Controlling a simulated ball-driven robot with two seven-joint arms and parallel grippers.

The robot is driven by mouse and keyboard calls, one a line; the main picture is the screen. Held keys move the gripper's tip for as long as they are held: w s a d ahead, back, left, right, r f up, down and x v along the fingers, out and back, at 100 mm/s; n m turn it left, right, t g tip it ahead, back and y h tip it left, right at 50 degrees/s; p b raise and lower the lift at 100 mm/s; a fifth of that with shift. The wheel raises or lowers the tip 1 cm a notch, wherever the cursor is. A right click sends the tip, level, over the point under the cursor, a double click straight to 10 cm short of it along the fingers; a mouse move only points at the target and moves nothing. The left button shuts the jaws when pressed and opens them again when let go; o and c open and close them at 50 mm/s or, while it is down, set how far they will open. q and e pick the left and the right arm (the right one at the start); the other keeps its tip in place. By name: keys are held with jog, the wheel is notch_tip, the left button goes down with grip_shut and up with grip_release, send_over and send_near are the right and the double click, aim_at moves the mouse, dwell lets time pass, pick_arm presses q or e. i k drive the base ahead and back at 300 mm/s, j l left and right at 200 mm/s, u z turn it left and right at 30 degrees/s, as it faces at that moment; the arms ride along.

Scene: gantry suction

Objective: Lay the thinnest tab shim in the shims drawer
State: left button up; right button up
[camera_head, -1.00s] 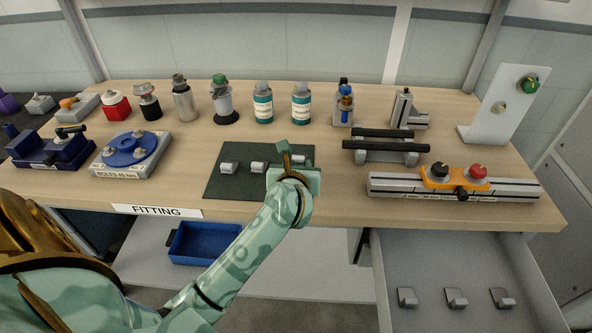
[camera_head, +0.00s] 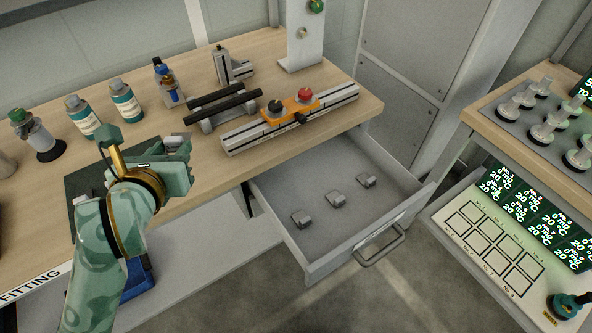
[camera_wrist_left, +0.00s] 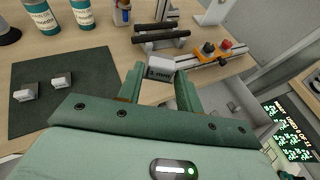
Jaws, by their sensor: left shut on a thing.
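My left gripper (camera_head: 178,152) is shut on a small grey tab shim (camera_wrist_left: 160,68), which sits between the fingers in the left wrist view. The shim's front face carries a label that seems to end in "mm"; its number is hard to read. The gripper is above the right end of the dark green mat (camera_wrist_left: 90,75), left of the drawer. Two more tab shims (camera_wrist_left: 25,94) (camera_wrist_left: 61,80) stay on the mat. The drawer (camera_head: 290,185) is pulled open, with three grey tabbed pieces (camera_head: 301,219) (camera_head: 336,198) (camera_head: 366,181) spaced along its floor. My right gripper is out of view.
Bottles (camera_head: 125,102) stand behind. A blue bin (camera_head: 138,280) is below the bench. The drawer floor has free room around its pieces.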

aim_at(283, 217)
jog(key=j+z, duration=0.15)
jog(key=z, duration=0.25)
jog(key=j+z, duration=0.15)
jog(key=z, duration=0.3)
jog(key=k+j+z, duration=0.1)
jog(key=z, duration=0.3)
jog(key=k+j, duration=0.3)
jog(key=j, duration=0.2)
